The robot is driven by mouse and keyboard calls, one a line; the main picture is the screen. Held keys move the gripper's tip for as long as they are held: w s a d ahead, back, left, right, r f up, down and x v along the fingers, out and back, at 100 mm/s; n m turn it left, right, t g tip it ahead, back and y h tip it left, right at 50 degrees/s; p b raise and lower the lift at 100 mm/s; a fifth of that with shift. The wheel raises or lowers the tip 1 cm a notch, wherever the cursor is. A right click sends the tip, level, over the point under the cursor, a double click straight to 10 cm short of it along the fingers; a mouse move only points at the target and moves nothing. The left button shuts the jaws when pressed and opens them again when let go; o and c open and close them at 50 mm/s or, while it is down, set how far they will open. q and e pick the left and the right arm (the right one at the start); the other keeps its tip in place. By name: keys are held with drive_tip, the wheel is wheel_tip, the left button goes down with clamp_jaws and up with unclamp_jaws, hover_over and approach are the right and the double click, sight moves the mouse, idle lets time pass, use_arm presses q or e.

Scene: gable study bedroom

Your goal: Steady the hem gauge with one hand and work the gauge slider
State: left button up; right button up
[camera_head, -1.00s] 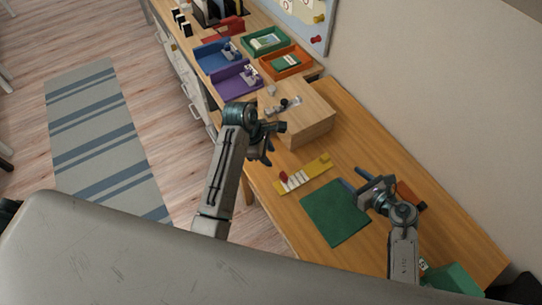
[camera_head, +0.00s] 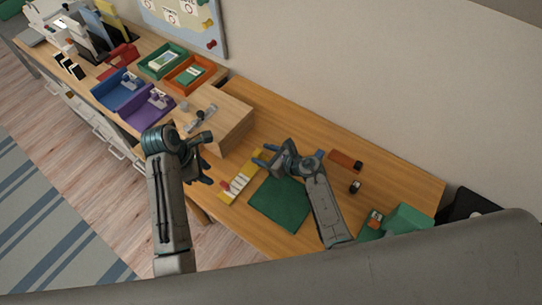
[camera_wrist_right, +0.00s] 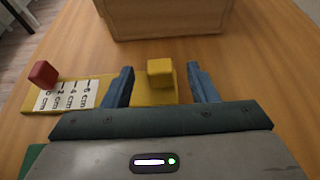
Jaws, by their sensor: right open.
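The hem gauge lies flat on the desk as a yellow strip (camera_head: 229,196) with a white marked scale and a red slider (camera_head: 225,186) at its near-left end. In the right wrist view the red slider (camera_wrist_right: 43,74) sits left, by the scale's 0 end, and a yellow block (camera_wrist_right: 160,72) stands at the other end. My right gripper (camera_head: 264,156) is open, its blue fingers on either side of the yellow block with gaps. My left gripper (camera_head: 205,172) hovers left of the gauge near the desk edge, apart from it; its jaw opening is unclear.
A green mat (camera_head: 280,205) lies beside the gauge. A wooden box (camera_head: 232,112) stands behind it, with blue, purple, green and orange trays farther left. An orange-brown item (camera_head: 343,159), a small dark item (camera_head: 355,187) and a green box (camera_head: 410,218) lie right.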

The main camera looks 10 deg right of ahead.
drive_tip(key=shift+a, duration=0.1)
drive_tip(key=c, duration=1.1)
